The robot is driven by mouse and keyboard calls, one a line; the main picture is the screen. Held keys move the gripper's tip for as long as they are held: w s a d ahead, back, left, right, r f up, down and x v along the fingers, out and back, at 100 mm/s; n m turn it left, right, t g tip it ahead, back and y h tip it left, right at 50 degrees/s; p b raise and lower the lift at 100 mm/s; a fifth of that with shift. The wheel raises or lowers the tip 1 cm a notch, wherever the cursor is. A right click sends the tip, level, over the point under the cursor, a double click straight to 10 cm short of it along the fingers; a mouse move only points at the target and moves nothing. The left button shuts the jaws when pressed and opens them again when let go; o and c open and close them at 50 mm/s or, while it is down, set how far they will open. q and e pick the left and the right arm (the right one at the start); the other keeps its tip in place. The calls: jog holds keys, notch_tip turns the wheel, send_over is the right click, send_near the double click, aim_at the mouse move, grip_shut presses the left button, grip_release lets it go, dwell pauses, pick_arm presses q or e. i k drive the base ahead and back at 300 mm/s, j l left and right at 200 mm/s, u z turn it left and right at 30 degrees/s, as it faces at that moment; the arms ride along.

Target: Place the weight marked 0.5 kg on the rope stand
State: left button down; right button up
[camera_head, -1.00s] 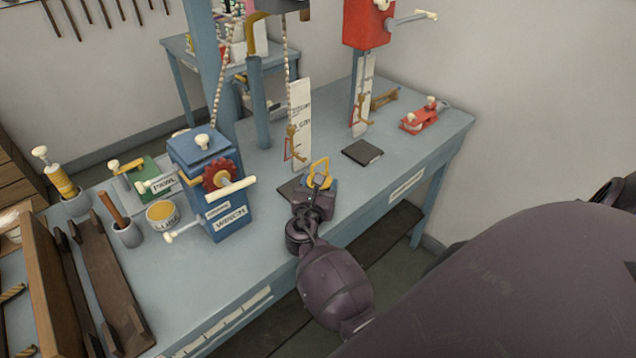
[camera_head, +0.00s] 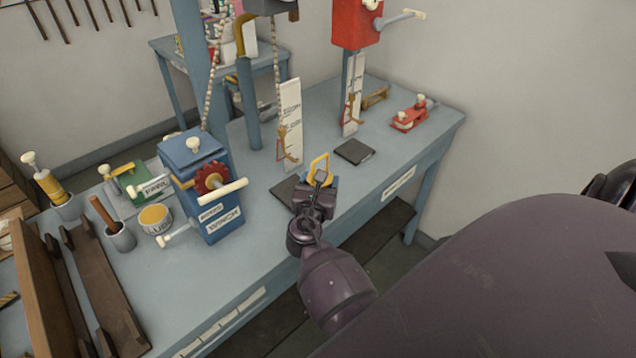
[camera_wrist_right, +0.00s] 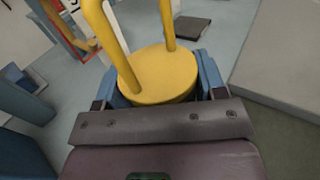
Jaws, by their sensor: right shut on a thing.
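A yellow weight (camera_head: 319,166) with a tall loop handle is held upright by my right gripper (camera_head: 318,184), above the front part of the blue bench. In the right wrist view the weight's round body (camera_wrist_right: 165,75) sits between the blue fingertips of the right gripper (camera_wrist_right: 160,88). No mark can be read on it. Behind it a beaded rope (camera_head: 277,75) hangs from the blue frame, with a small hook (camera_head: 283,135) in front of a white scale board (camera_head: 290,115). A dark pad (camera_head: 283,190) lies just left of the gripper. My left gripper is out of view.
A blue winch box (camera_head: 198,195) with cream handles stands left of the gripper. A second scale (camera_head: 354,85) under a red box (camera_head: 355,25), another dark pad (camera_head: 355,151) and a red clamp-like tool (camera_head: 411,115) are farther right. The bench (camera_head: 385,165) is bare near its right front.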

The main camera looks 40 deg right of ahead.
aim_at(182, 288)
jog(key=j, duration=1.45)
jog(key=i, duration=0.05)
